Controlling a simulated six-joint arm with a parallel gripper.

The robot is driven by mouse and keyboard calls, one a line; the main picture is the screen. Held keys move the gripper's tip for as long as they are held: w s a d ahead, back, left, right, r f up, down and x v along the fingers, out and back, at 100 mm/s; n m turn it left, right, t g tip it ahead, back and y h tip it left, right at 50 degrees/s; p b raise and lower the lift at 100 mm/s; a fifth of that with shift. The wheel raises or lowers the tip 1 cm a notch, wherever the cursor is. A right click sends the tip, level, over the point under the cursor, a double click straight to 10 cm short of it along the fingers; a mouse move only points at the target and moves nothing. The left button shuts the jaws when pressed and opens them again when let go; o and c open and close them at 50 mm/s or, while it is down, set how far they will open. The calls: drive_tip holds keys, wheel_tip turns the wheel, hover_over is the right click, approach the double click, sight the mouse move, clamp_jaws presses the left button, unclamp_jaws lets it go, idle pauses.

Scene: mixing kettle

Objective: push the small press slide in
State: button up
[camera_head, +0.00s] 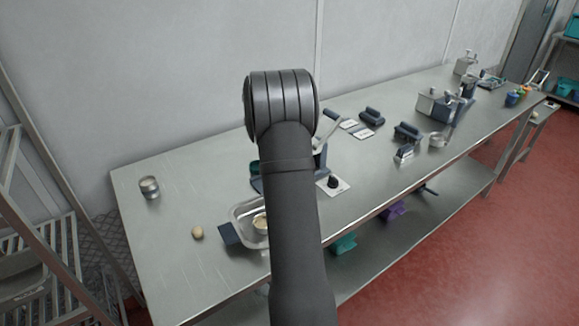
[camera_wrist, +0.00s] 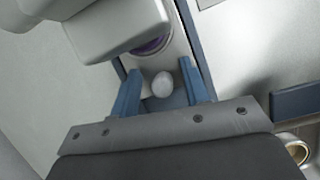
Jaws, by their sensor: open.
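My gripper (camera_wrist: 160,70) shows in the wrist view with its two blue fingers apart. A pale rounded knob (camera_wrist: 162,85) lies in the gap between them, with no clear contact on either finger. A light grey block (camera_wrist: 118,25) with a purple ring under it hangs just beyond the fingertips; it looks like part of the small press. I cannot tell how far in the slide sits.
A metal tray (camera_head: 240,212), an egg-like object (camera_head: 197,232) and a tin (camera_head: 149,187) are on the left part of the steel table (camera_head: 190,285). A white plate with a black knob (camera_head: 333,183) lies right of my arm. Dark-handled tools (camera_head: 407,132) stand farther right.

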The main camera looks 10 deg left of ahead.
drive_tip(key=v, duration=1.7)
drive_tip(key=shift+r, duration=0.2)
drive_tip(key=shift+f, duration=0.1)
drive_tip(key=x, duration=1.7)
drive_tip(key=shift+f, duration=0.2)
drive_tip(key=shift+s+a, duration=0.15)
drive_tip(key=shift+r, duration=0.15)
